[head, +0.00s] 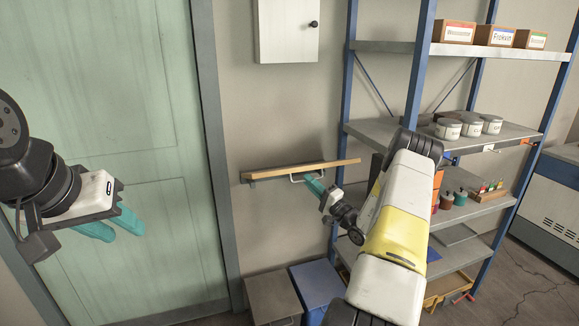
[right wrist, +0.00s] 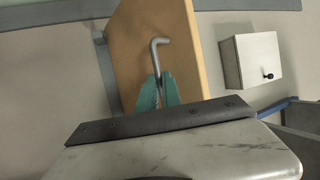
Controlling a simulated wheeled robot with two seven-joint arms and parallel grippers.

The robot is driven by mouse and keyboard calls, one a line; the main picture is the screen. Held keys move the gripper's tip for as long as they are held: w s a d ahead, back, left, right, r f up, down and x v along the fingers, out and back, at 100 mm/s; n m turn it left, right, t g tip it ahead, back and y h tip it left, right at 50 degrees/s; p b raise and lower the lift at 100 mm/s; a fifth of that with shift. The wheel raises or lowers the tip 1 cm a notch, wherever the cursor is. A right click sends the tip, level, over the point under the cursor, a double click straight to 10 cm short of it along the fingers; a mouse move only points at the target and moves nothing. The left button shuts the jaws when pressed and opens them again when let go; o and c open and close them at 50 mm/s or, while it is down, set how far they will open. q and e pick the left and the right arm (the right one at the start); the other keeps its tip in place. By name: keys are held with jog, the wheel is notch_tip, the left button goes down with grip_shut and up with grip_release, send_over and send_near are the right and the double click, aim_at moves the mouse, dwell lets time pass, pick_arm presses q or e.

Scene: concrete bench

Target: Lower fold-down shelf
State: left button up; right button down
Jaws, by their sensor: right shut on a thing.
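The fold-down shelf (head: 300,169) is a wooden board on the wall right of the green door. In the head view it stands out near level, seen almost edge-on, with a pale bar handle (head: 296,179) at its front edge. My right gripper (head: 314,183) is at the handle, its teal fingers shut on it. In the right wrist view the shelf board (right wrist: 190,40) fills the middle, and the teal fingers (right wrist: 158,90) close around the grey bent handle (right wrist: 160,45). My left gripper (head: 118,225) is at the left, in front of the door, its teal fingers apart and empty.
A blue-framed rack (head: 400,47) with boxes, jars and bottles stands to the right of the shelf. A white wall cabinet (head: 285,30) hangs above. Grey and blue bins (head: 272,296) stand on the floor below. The green door (head: 110,130) is at the left.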

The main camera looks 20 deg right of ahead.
notch_tip(320, 180, down, 13)
jog(key=n+t+y, duration=0.1)
jog(key=y, duration=0.1)
jog(key=shift+n+t, duration=0.4)
jog(key=shift+a+f, duration=0.1)
jog(key=c, duration=1.5)
grip_release()
jog(key=shift+w+f, duration=0.15)
jog(key=shift+c, duration=0.2)
jog(key=shift+r, duration=0.25)
jog(key=v, duration=0.7)
jog(key=shift+s+d+f, duration=0.2)
jog(key=shift+s+d, duration=0.05)
jog(key=shift+s, duration=0.05)
